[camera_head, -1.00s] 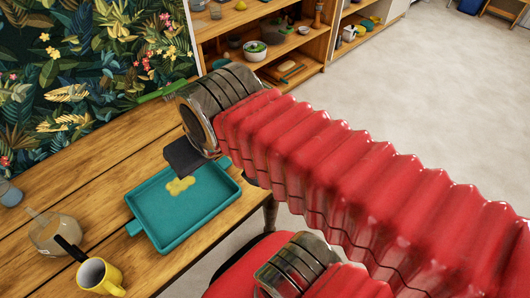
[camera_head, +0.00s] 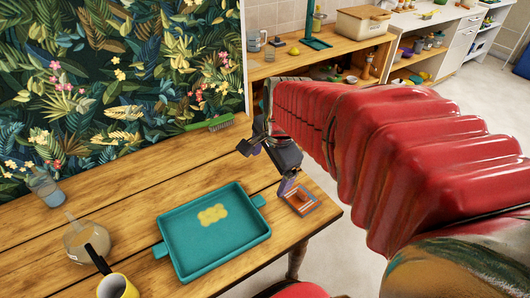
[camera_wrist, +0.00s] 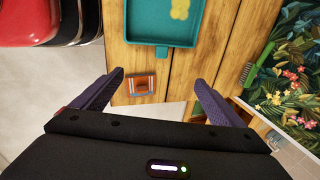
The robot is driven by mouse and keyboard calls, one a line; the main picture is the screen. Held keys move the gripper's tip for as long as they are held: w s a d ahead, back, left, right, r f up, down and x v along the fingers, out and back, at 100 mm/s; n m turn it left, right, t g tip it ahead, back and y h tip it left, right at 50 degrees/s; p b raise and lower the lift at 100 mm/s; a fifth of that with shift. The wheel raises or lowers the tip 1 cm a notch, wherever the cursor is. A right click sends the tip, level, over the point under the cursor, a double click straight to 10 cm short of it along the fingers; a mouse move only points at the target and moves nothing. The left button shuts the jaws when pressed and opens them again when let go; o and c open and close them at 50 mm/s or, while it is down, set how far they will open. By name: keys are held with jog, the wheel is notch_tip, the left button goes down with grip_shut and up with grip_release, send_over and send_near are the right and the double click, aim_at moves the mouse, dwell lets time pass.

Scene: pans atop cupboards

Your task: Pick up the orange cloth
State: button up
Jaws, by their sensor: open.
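The orange cloth (camera_head: 303,194) is a small orange piece on a small square tray or dish (camera_head: 291,204) near the right end of the wooden table. In the wrist view the cloth (camera_wrist: 141,84) lies between the lines of my two fingers, beyond their tips, close to the table edge. My gripper (camera_head: 285,182) is open and empty, above and just left of the cloth in the head view. Its two dark purple fingers (camera_wrist: 157,78) are spread wide in the wrist view. Whether the fingertips touch anything cannot be told.
A teal tray (camera_head: 183,246) with a yellow patch lies left of the cloth. A green brush (camera_head: 209,123) lies at the table's back edge by the leafy wall.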

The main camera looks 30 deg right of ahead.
jog(key=w+d+f+m+g, duration=0.1)
jog(key=d+f+m, duration=0.4)
jog(key=d+m, duration=0.35)
jog(key=m, duration=0.8)
send_over(303, 192)
jog(key=s, duration=0.2)
jog(key=s+x, duration=0.1)
jog(key=x, duration=0.4)
jog(key=shift+w+f+g+y, duration=0.15)
jog(key=shift+f+g+y, duration=0.15)
jog(key=shift+y, duration=0.1)
jog(key=shift+w+a+f, duration=0.1)
jog(key=shift+w+f, duration=0.1)
jog(key=shift+f, duration=1.2)
jog(key=shift+w+d+f, duration=0.1)
jog(key=shift+w+f, duration=0.1)
jog(key=shift+f, duration=1.25)
jog(key=shift+w+a+f, duration=0.1)
jog(key=shift+w+f, duration=0.1)
jog(key=shift+f, duration=1.2)
jog(key=shift+f, duration=0.1)
jog(key=shift+w+a+f, duration=0.1)
jog(key=shift+w+f, duration=0.05)
jog(key=shift+f, duration=1.1)
jog(key=shift+w+f, duration=0.2)
jog(key=shift+f, duration=1)
jog(key=c, duration=1.1)
